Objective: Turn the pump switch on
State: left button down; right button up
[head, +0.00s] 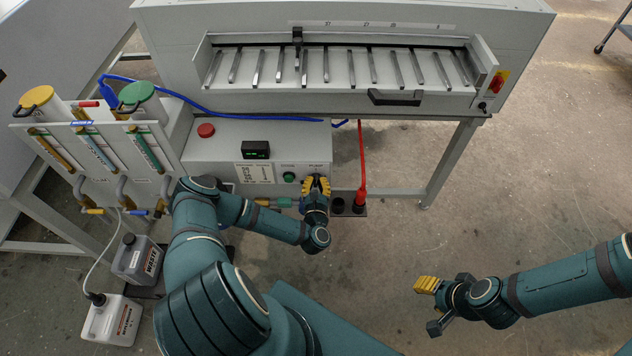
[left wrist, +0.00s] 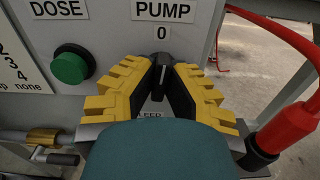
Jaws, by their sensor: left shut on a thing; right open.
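The pump switch (left wrist: 160,74) is a dark knob on the grey control panel, under the label PUMP and a "0" mark in the left wrist view. My left gripper (left wrist: 162,72) has its yellow-padded fingers closed around the knob, one on each side. In the head view my left gripper (head: 316,184) is at the panel's right end and hides the switch. The knob's lower part and the lettering below it are partly covered by the gripper. My right gripper (head: 430,304) is open and empty, over bare floor at the lower right.
The green DOSE button (left wrist: 70,68) is just left of the pump switch. A red emergency button (head: 206,130) and a small display (head: 256,149) are on the same unit. A red hose (head: 361,160) hangs close by on the right. Waste canisters (head: 137,260) stand at the lower left.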

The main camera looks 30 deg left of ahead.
pick_arm(q)
jog(key=m, duration=0.4)
jog(key=shift+w+a+r, duration=0.1)
jog(key=shift+w+r, duration=0.05)
jog(key=shift+r, duration=0.1)
jog(key=m+p, duration=0.1)
jog(key=m, duration=0.3)
jog(key=shift+m, duration=0.4)
jog(key=m+p, duration=0.1)
jog(key=m, duration=0.2)
jog(key=shift+w+m, duration=0.1)
jog(key=shift+m, duration=0.2)
jog(key=m+p, duration=0.1)
jog(key=m, duration=0.3)
jog(key=shift+p, duration=0.3)
jog(key=shift+m, duration=0.3)
jog(key=c, duration=1)
grip_release()
jog(key=shift+f, duration=0.15)
